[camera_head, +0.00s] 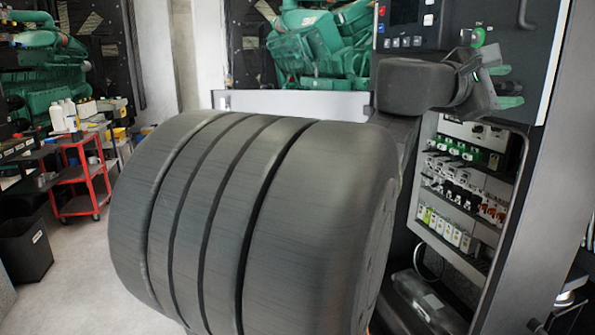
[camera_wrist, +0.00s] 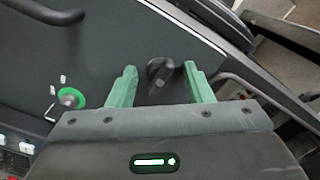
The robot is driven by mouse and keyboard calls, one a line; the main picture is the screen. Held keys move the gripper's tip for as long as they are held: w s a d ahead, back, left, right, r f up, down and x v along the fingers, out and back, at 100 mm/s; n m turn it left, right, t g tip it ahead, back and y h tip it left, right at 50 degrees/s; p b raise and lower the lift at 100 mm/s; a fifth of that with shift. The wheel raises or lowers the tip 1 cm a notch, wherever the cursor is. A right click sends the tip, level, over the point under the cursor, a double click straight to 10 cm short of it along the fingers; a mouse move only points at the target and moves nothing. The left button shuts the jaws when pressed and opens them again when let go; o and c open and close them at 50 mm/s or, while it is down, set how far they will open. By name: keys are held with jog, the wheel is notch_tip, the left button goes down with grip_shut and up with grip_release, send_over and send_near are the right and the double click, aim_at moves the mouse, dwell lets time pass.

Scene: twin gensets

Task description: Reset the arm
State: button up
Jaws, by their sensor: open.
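My gripper (camera_head: 508,86) is at the upper right of the head view, in front of the dark cabinet panel. It also shows in the wrist view (camera_wrist: 160,72), its two green fingers spread apart with nothing gripped. A black rotary knob (camera_wrist: 161,76) on the panel appears between the fingertips, with a gap to each side. The depth between the fingertips and the panel is hard to tell. My arm's large dark links cover the middle of the head view.
A green-ringed switch (camera_wrist: 70,97) sits left of my gripper; it also shows in the head view (camera_head: 478,37). Below is an open cabinet bay with breakers (camera_head: 462,190). A red cart (camera_head: 80,175), a black bin (camera_head: 25,250) and green gensets (camera_head: 318,48) stand further back.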

jog(key=n+p, duration=0.4)
jog(key=p, duration=0.1)
jog(key=n+p, duration=0.2)
jog(key=shift+r, duration=0.35)
jog(key=n+p, duration=0.1)
jog(key=p, duration=0.1)
jog(key=shift+w+n+p, duration=0.1)
jog(key=shift+n+p, duration=0.2)
jog(key=shift+p, duration=0.05)
jog(key=shift+f+n+p, duration=0.15)
jog(key=shift+n+p, duration=0.35)
jog(key=shift+p, duration=0.05)
jog(key=shift+f, duration=0.1)
